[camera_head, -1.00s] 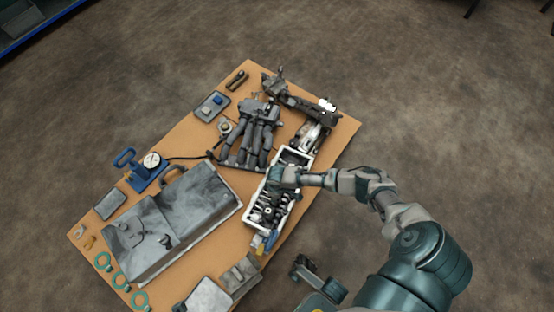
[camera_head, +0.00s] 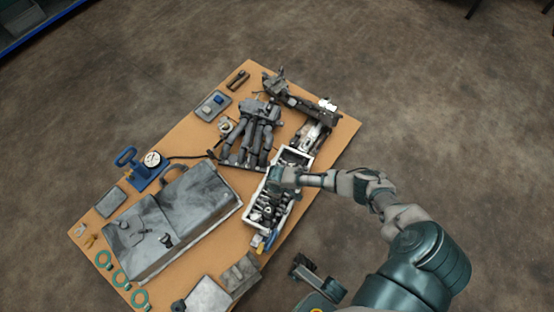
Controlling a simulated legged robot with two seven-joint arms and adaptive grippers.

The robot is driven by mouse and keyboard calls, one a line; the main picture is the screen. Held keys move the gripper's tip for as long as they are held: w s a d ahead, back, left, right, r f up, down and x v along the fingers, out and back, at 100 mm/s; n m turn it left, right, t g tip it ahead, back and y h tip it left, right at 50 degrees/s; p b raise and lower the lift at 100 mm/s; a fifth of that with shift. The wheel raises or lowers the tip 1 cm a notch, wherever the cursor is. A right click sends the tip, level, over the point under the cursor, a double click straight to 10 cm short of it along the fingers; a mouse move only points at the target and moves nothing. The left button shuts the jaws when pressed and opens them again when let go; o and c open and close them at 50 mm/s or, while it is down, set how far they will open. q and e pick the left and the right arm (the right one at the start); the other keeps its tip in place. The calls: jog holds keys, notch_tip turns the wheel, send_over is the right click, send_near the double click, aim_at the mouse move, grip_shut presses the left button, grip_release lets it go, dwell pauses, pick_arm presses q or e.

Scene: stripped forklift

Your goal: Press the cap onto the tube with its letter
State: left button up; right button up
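No cap or tube with a readable letter can be made out at this size. A group of grey tube-like pipes (camera_head: 258,142) lies on the upper middle of the tan table. My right arm comes in from the right, and its gripper (camera_head: 274,182) is over the white-rimmed crate, to the lower right of the pipes. The wrist hides its fingers, so I cannot tell whether it is open or holds anything. Small dark and light parts (camera_head: 268,211) show in the crate below the gripper.
The white-rimmed crate (camera_head: 297,202) stands near the table's right edge. A large grey metal casing (camera_head: 165,225) fills the lower left. A blue pump with a gauge (camera_head: 152,159), green rings (camera_head: 121,278) and a tray with a blue piece (camera_head: 213,106) are on the tan table (camera_head: 192,139).

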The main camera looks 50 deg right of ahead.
jog(key=o, duration=1.2)
notch_tip(320, 180, up, 12)
jog(key=shift+f, duration=0.1)
